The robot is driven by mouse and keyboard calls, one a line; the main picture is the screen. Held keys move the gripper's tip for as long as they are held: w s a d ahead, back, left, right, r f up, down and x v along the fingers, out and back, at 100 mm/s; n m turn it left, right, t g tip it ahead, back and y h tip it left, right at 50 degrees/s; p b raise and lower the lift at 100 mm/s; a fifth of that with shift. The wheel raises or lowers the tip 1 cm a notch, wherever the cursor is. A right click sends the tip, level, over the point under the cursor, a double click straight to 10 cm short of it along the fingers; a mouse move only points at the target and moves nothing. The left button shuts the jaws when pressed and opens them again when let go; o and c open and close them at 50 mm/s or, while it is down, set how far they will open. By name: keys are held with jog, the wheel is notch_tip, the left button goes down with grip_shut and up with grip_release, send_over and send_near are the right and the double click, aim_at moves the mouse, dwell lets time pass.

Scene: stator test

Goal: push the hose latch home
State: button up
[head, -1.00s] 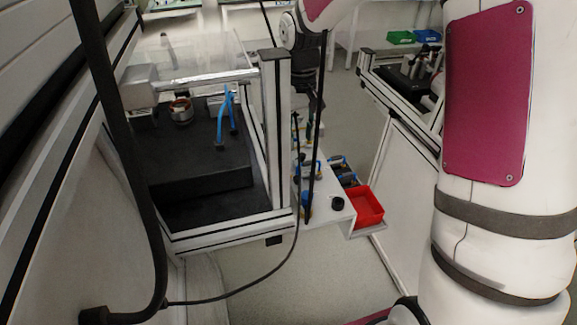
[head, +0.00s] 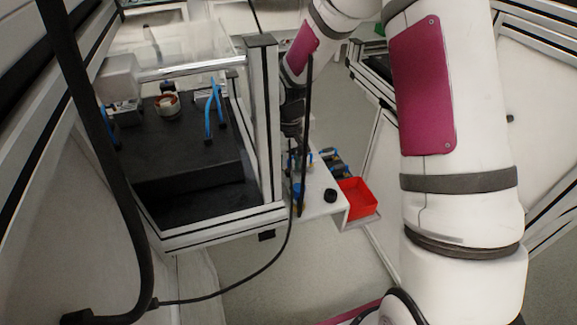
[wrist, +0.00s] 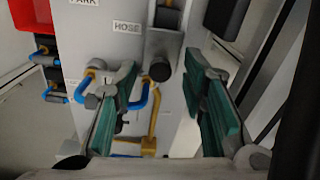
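A panel label reading HOSE (wrist: 127,27) shows in the wrist view. Beside it is a grey metal bracket (wrist: 163,48) with a round black knob (wrist: 160,69), likely the hose latch. I cannot tell how far it is seated. A blue handle (wrist: 146,98) and a yellow bent pipe (wrist: 153,125) are near it. My gripper (wrist: 160,62) is open, with its teal-padded fingers apart on either side of the knob in the picture. I see no contact. In the head view, my gripper (head: 292,128) is above the white panel (head: 318,207), partly hidden by a post and cable.
A red bin (head: 357,199) sits at the panel's right end. A framed bench (head: 190,235) with a black block and clear cover stands to the left. A black cable (head: 277,258) hangs in front. Floor (head: 320,262) is open below the panel.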

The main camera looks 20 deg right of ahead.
aim_at(292, 185)
jog(key=shift+f, duration=0.1)
grip_shut()
jog(key=shift+s, duration=0.15)
jog(key=shift+s+p, duration=0.55)
jog(key=shift+s, duration=1.05)
grip_release()
